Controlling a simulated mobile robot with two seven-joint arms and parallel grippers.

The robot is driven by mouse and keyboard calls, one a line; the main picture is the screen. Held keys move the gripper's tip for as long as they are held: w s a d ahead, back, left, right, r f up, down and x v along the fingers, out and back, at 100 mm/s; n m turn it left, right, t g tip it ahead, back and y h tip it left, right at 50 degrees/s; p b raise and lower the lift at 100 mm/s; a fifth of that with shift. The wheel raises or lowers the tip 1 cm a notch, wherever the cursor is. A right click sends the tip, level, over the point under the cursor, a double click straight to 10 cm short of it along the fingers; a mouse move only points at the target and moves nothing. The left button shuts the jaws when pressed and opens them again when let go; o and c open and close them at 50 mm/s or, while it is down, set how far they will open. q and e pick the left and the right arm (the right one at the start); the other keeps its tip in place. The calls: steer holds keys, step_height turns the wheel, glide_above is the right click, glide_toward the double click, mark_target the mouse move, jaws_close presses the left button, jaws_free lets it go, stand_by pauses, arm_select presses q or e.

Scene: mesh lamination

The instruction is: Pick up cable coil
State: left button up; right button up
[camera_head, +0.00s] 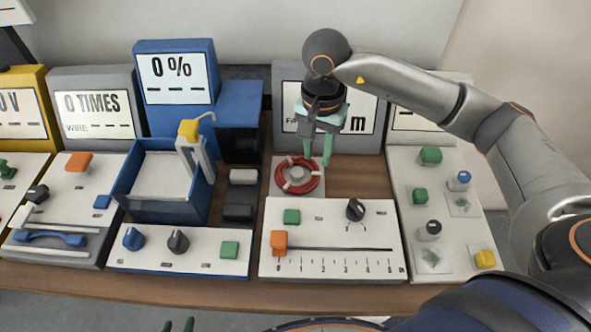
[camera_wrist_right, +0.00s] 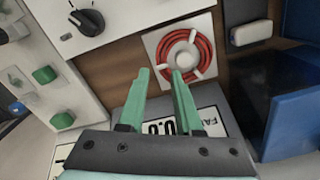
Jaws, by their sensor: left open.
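The cable coil (camera_head: 281,177) is a red ring around a pale spoked hub, lying on a light square plate in the middle of the table. It also shows in the right wrist view (camera_wrist_right: 167,52), beyond the fingertips. My right gripper (camera_head: 317,157) is open and points down just to the right of and above the coil. Its two green fingers (camera_wrist_right: 158,76) are apart in the wrist view with nothing between them. Only the green fingertips of my left gripper (camera_head: 178,325) show, at the bottom edge, apart and empty, far from the coil.
A panel with a ruler scale (camera_head: 350,225) sits in front of the coil. A grey display box (camera_head: 286,95) stands behind it. A blue bin (camera_head: 160,205) and dark blocks (camera_head: 239,204) are to the left. A button panel (camera_head: 440,185) is to the right.

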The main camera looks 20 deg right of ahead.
mark_target(314, 179)
step_height(314, 179, down, 8)
steer(key=shift+w+f+p, duration=0.1)
steer(key=shift+f+p, duration=0.05)
steer(key=shift+p, duration=0.5)
jaws_close()
steer(key=shift+a, duration=0.1)
